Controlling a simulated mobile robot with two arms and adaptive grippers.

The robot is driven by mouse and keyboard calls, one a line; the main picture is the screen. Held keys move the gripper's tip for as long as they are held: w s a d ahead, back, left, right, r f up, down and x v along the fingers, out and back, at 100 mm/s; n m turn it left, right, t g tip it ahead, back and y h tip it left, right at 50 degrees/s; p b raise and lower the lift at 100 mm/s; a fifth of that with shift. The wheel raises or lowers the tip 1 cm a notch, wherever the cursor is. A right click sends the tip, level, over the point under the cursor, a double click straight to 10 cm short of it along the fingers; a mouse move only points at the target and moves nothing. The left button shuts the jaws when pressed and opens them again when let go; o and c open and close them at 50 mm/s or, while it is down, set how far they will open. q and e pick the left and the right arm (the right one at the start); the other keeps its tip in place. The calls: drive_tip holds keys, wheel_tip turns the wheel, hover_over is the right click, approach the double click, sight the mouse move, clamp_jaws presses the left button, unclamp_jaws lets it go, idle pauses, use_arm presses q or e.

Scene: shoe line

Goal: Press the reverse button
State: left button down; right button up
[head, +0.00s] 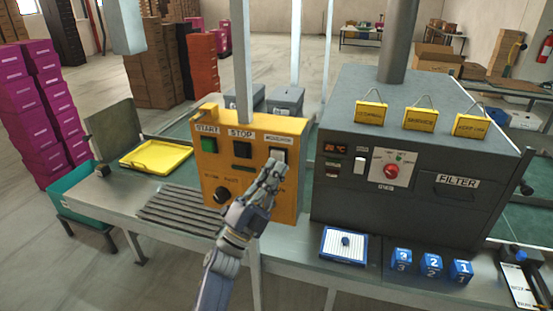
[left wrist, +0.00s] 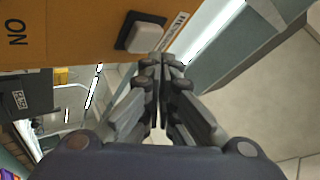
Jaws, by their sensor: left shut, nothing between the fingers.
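The orange control box (head: 288,208) stands on the line's bench. It carries a green START button (head: 208,145), a dark STOP button (head: 241,150) and a white button (head: 279,154) under a third label too small to read surely. My right gripper is not seen.
A grey filter machine (head: 420,150) with a red knob stands right of the box. A yellow tray (head: 157,157) lies to the left. A blue-edged pad (head: 330,256) and blue numbered blocks (head: 431,265) lie on the front of the bench.

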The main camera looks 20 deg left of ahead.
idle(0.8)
use_arm(q)
drive_tip(key=shift+w+b, duration=0.35)
drive_tip(key=shift+w, duration=0.1)
